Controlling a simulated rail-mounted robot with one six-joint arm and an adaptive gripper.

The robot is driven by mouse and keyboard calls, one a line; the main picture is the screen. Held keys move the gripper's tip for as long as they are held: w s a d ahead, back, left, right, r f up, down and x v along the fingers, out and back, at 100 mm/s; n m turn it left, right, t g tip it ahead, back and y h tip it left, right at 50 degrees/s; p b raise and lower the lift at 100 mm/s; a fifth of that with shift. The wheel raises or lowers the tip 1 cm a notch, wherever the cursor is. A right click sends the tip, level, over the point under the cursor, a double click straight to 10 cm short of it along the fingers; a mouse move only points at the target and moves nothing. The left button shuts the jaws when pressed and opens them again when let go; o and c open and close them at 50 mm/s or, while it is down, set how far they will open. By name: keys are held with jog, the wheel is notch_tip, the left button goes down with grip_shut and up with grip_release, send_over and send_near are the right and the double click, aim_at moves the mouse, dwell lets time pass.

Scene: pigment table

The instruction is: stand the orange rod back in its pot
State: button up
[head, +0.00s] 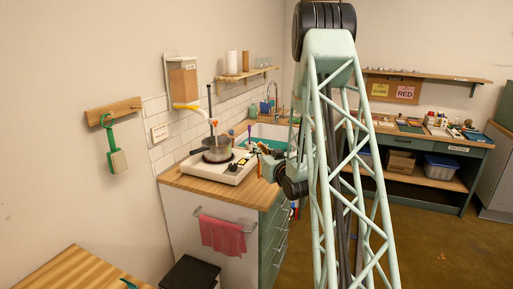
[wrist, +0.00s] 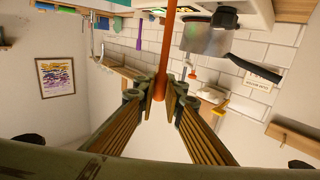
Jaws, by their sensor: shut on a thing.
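My gripper (wrist: 160,92) is shut on the orange rod (wrist: 166,50) in the wrist view. The rod's rounded end shows between the fingertips, and its other end runs out of the top of the frame. In the head view my gripper (head: 259,149) is small, beside the hob at the counter's right edge. A grey metal pot (wrist: 205,40) with a black handle shows in the wrist view, apart from the rod. The pot (head: 217,155) also shows on the hob in the head view, with a tool standing in it. I cannot tell whether it is the rod's pot.
The white hob unit (head: 207,171) stands on a wooden counter, with a sink (head: 267,134) behind it. A pink towel (head: 222,235) hangs on the counter front. A tiled wall and shelf (head: 246,74) bound the far side. A second bench (head: 430,140) stands at the right.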

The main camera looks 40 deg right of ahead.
jog(key=r+v, duration=0.1)
jog(key=v, duration=1.1)
jog(key=shift+s+d+r+p, duration=0.2)
jog(key=shift+s+p, duration=0.1)
jog(key=shift+s, duration=0.2)
jog(key=shift+w+a, duration=0.1)
jog(key=w+a+f+n+y, duration=0.1)
jog(key=w+a+f+y, duration=0.1)
jog(key=w+a, duration=1.15)
jog(key=w+a+f+n+y, duration=0.15)
jog(key=w+a, duration=0.75)
jog(key=a, duration=0.9)
jog(key=w+a+f+n+y, duration=0.1)
jog(key=w+a, duration=0.3)
jog(key=a, duration=1)
jog(key=shift+w+a+t+y, duration=0.15)
jog(key=shift+a+t+y, duration=0.25)
jog(key=shift+y, duration=0.15)
